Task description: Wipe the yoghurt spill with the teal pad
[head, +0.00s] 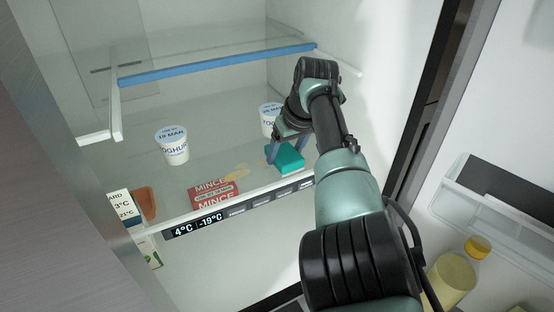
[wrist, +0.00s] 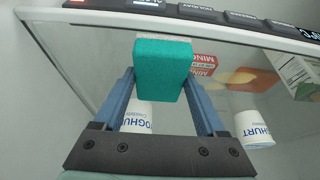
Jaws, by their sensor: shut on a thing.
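The teal pad (head: 287,158) is between the fingers of my gripper (head: 286,146), over the right part of the fridge's glass shelf. In the wrist view my gripper (wrist: 161,105) is shut on the teal pad (wrist: 162,65), one blue finger on each side. The yoghurt spill (head: 237,173) is a pale, yellowish smear on the shelf, left of the pad and behind the mince pack. I cannot tell whether the pad touches the shelf.
A yoghurt pot (head: 172,146) stands left on the shelf; another (head: 268,118) is behind my gripper. A red mince pack (head: 214,192) lies at the front edge. An orange-brown item (head: 146,203) and a carton (head: 120,206) are front left. A blue-edged upper shelf (head: 217,64) hangs above.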

